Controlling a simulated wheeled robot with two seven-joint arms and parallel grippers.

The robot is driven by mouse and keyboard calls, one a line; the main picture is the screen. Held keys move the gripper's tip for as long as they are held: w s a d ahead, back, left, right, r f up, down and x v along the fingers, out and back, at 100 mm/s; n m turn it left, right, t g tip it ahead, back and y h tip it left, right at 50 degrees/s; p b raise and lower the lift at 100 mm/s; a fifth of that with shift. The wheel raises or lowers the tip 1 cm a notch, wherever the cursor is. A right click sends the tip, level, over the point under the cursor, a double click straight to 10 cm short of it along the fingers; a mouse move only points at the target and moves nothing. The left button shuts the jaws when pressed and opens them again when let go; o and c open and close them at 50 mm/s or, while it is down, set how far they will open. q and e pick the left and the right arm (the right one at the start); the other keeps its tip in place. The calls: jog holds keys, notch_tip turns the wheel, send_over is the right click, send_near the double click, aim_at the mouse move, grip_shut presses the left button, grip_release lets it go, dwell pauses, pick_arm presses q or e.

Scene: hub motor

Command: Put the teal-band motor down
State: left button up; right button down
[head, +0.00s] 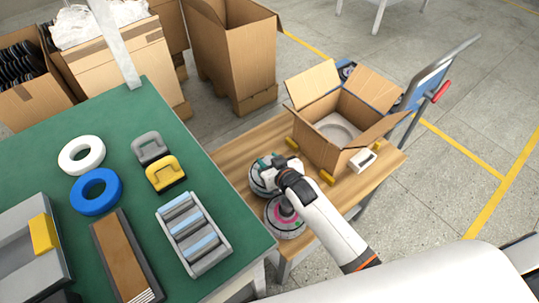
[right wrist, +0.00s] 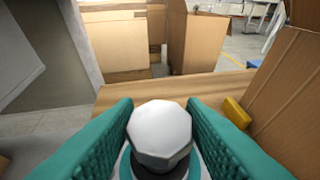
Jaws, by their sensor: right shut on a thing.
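The teal-band motor (head: 257,187) is a round grey disc, partly hidden under my right gripper (head: 270,167) at the left part of the wooden table. In the right wrist view, the teal fingers of my right gripper (right wrist: 160,132) are shut on the motor's pale faceted hub (right wrist: 160,130), and a bit of teal band shows below it. I cannot tell whether the motor touches the table or hangs just above it. My left gripper is not in view.
A pink-band motor (head: 286,222) stands close in front of it on the wooden table (head: 237,150). An open cardboard box (head: 325,150) with a round grey thing inside stands to the right, with yellow blocks (head: 327,177) beside it. A green workbench (head: 120,200) adjoins at left.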

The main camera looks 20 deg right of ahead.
jog(key=shift+w+f, duration=0.15)
jog(key=shift+f, duration=0.2)
jog(key=shift+f, duration=0.1)
jog(key=c, duration=0.9)
grip_release()
jog(key=shift+s+f, duration=0.2)
